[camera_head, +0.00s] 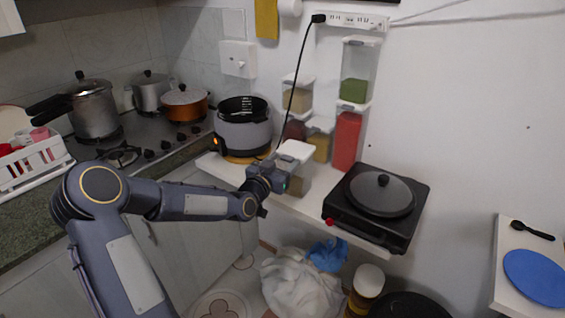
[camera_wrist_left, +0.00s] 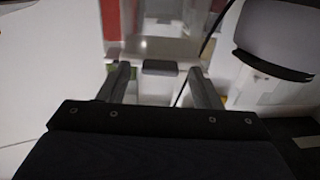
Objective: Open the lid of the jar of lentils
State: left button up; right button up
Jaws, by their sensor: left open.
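A clear jar with a white lid (camera_head: 296,150) stands on the white shelf; its contents are mostly hidden, so I cannot confirm lentils. My left gripper (camera_head: 277,179) is at the jar's left side, just below the lid. In the left wrist view my left gripper (camera_wrist_left: 159,70) is open, with one finger on each side of a small dark grey tab (camera_wrist_left: 160,67) on the front of the clear jar (camera_wrist_left: 160,49). Whether the fingers touch it cannot be told. My right gripper is not in view.
A grey cooker (camera_head: 243,135) stands left of the jar, and a black hot plate (camera_head: 410,225) with a lidded pan to the right. Behind are several dispensers, including a red one (camera_head: 346,141) and one with green contents (camera_head: 354,90). A black cable hangs close by.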

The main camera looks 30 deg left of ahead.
pick_arm(q)
jog(key=c, duration=0.8)
jog(key=shift+r, duration=0.15)
